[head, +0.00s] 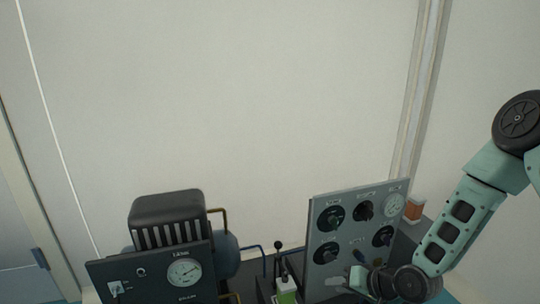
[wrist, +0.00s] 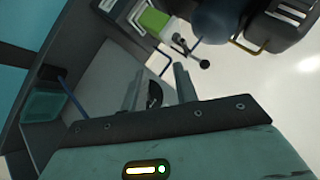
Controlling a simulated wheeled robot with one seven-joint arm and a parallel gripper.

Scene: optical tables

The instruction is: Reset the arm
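My teal arm (head: 460,222) comes down from the right edge of the head view, in front of the right side of a grey knob panel (head: 318,235). Its wrist end is low, near the bottom of that panel. In the wrist view my gripper (wrist: 158,82) shows two grey fingers with a gap between them, so it is open. A dark round knob (wrist: 154,95) shows between the fingers. I cannot tell whether they touch it. Nothing is clearly held.
A black machine with a gauge (head: 184,272) stands at left in the head view. A small lever (head: 279,258) and a green-and-white box (head: 286,290) sit between it and the panel. An orange-and-white item (head: 414,208) is behind the panel. Above is bare wall.

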